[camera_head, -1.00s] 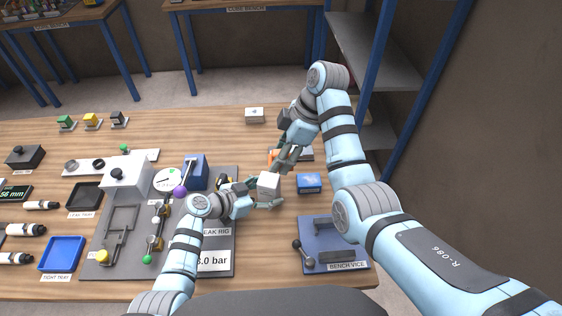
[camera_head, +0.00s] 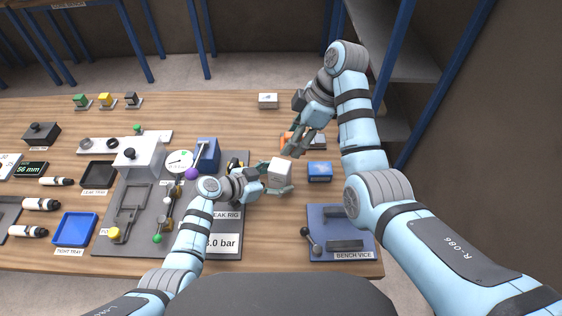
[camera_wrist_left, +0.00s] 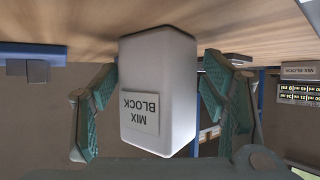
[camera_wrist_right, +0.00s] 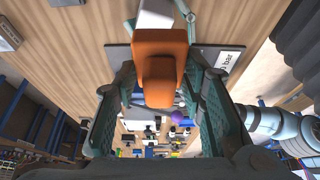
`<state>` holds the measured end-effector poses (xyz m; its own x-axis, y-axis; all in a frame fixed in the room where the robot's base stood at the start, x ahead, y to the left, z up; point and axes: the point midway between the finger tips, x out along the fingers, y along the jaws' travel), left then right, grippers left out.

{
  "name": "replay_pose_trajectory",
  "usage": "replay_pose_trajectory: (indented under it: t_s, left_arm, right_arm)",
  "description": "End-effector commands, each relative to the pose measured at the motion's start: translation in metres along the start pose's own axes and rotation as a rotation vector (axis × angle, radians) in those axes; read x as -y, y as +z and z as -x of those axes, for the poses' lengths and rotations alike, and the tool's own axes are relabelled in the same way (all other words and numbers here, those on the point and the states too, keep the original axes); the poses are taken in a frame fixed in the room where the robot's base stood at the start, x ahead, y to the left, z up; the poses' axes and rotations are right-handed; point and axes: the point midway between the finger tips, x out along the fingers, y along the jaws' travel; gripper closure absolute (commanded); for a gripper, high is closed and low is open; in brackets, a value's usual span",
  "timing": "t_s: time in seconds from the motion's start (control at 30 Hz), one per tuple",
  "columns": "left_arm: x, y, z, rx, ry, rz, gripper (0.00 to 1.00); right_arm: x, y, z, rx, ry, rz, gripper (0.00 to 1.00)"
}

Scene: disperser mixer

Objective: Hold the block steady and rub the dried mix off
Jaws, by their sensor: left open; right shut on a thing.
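The white mix block (camera_head: 280,173) stands near the middle of the bench in the head view. The left wrist view shows its upside-down "MIX BLOCK" label (camera_wrist_left: 140,112). My left gripper (camera_head: 277,182) is open, its fingers on either side of the block with gaps showing in the left wrist view (camera_wrist_left: 158,95). My right gripper (camera_head: 292,152) is just behind the block, shut on an orange piece (camera_wrist_right: 160,65) that shows between its fingers. The block's top partly shows beyond the orange piece in the right wrist view. I cannot make out dried mix on the block.
A blue box (camera_head: 319,171) stands right of the block, and the bench vice (camera_head: 340,240) is nearer me. The leak rig board (camera_head: 222,245) lies on the left. A small white box (camera_head: 268,101) stands at the back.

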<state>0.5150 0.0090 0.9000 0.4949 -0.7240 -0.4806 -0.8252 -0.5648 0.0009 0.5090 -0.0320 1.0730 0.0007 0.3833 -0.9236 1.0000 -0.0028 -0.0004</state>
Motion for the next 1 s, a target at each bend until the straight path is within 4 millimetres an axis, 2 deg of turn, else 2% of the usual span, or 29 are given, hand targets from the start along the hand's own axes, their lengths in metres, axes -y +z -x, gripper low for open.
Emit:
replay_pose_trajectory:
  t_s: [0.27,0.47,0.6,1.0]
  left_arm:
    - [0.000,-0.012,0.006,-0.001,0.000,0.001,0.34]
    - [0.000,-0.011,0.006,-0.001,0.000,0.001,0.34]
    - [0.000,-0.011,0.006,-0.001,0.000,0.000,0.11]
    - [0.001,-0.011,0.010,-0.001,-0.002,-0.001,0.10]
  right_arm:
    - [0.000,-0.004,0.009,0.000,0.000,0.000,0.93]
    - [0.000,-0.003,0.008,0.000,0.000,0.000,0.93]
    - [0.000,-0.003,0.007,0.000,0.000,0.000,0.93]
    - [0.000,-0.003,0.007,0.000,0.000,0.000,0.93]
